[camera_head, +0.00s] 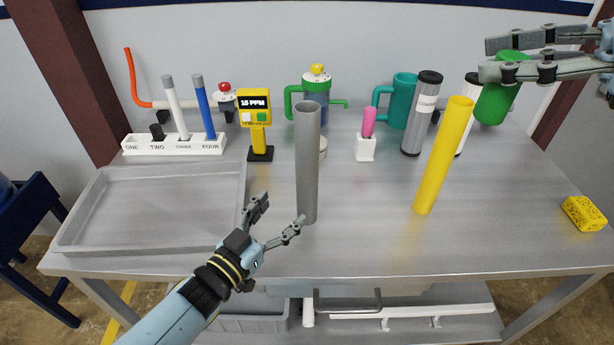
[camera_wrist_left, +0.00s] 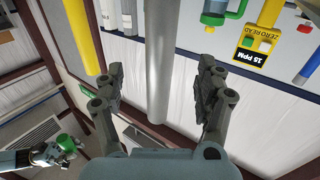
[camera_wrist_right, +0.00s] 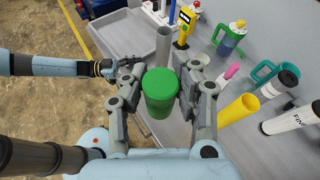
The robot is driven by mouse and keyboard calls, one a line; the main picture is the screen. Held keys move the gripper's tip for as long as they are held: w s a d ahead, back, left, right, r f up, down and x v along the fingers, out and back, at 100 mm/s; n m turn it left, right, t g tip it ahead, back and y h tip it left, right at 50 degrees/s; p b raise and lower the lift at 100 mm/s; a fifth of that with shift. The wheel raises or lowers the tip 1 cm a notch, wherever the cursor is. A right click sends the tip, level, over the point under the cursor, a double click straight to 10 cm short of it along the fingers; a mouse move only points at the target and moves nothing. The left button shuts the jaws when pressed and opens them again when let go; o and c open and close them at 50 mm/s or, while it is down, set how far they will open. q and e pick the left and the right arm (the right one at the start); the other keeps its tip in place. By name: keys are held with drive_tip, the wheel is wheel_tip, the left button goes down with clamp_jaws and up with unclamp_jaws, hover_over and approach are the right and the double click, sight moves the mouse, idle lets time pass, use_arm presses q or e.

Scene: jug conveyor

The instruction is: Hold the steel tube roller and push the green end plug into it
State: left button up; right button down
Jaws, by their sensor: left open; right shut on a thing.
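The grey steel tube roller (camera_head: 307,165) stands upright on the table near its middle. My left gripper (camera_head: 279,211) is open low beside the tube, on its left. In the left wrist view the tube (camera_wrist_left: 160,60) shows between the open fingers, with gaps on both sides. My right gripper (camera_head: 488,58) is raised at the upper right, shut on the green end plug (camera_head: 496,100). The plug (camera_wrist_right: 160,95) is a green cylinder with a wider cap, between the fingers in the right wrist view. It also shows in the left wrist view (camera_wrist_left: 66,144).
A yellow tube (camera_head: 444,155) stands right of the steel tube. A grey tray (camera_head: 75,235) lies at the left. Behind are a numbered white rack (camera_head: 140,147), a yellow meter (camera_head: 259,118), a teal mug (camera_head: 403,95) and a labelled canister (camera_head: 420,115). A yellow sponge (camera_head: 584,213) lies far right.

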sight(301, 192)
use_arm(q)
drive_tip(key=x, duration=0.4)
drive_tip(key=shift+w, duration=0.1)
use_arm(e)
drive_tip(key=shift+f, duration=0.15)
use_arm(q)
drive_tip(key=b+x, duration=0.3)
drive_tip(key=x, duration=0.1)
drive_tip(key=shift+w+d+f, duration=0.1)
drive_tip(key=shift+w+d, duration=0.05)
drive_tip(key=shift+w, duration=0.1)
use_arm(e)
wheel_tip(301, 192, down, 3)
drive_tip(key=shift+f, duration=0.15)
use_arm(q)
drive_tip(key=shift+b+x, duration=0.6)
drive_tip(key=shift+x, duration=0.2)
use_arm(e)
drive_tip(key=shift+f, duration=0.4)
use_arm(q)
clamp_jaws()
unclamp_jaws()
